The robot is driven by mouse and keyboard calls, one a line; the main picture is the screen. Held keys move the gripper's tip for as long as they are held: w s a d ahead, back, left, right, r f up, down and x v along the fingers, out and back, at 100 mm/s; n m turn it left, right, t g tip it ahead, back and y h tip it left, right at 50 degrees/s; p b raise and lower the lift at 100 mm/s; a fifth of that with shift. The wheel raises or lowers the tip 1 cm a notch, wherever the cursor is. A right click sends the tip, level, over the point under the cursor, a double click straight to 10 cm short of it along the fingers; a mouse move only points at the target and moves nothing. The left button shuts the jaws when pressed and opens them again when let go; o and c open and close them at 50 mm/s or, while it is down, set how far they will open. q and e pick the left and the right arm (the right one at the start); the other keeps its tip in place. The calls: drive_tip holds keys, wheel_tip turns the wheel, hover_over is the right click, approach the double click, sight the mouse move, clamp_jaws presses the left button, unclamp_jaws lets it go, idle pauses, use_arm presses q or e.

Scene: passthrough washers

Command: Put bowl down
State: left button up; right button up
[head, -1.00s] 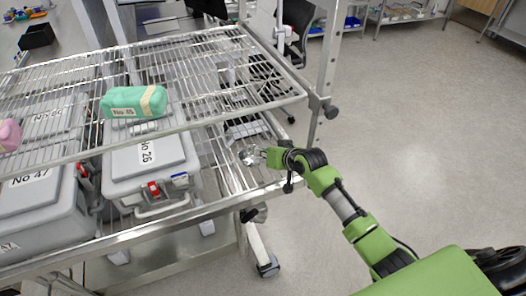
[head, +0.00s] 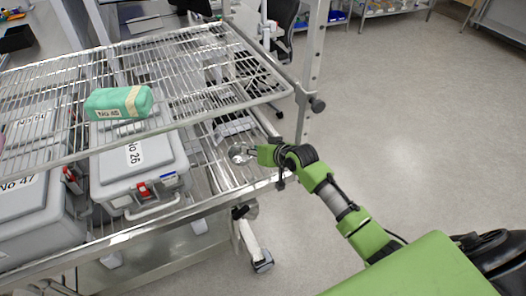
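A shiny metal bowl (head: 240,153) is at the tip of my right gripper (head: 252,151), on the lower wire shelf (head: 226,178) just right of the grey box marked No 26. The bowl is small in view, and I cannot tell whether it rests on the wires or hangs slightly above them. The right gripper's fingers reach the bowl's right side, but they are too small to show whether they are closed on it. My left gripper is out of view.
A grey box (head: 137,160) labelled No 26 stands left of the bowl, and another box (head: 35,215) labelled No 47 beyond it. A green wrapped pack (head: 118,103) lies on the upper wire shelf (head: 200,65), whose post (head: 306,90) rises near my arm. Open floor lies right.

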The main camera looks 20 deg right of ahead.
drive_tip(key=v, duration=1.1)
drive_tip(key=shift+b, duration=0.4)
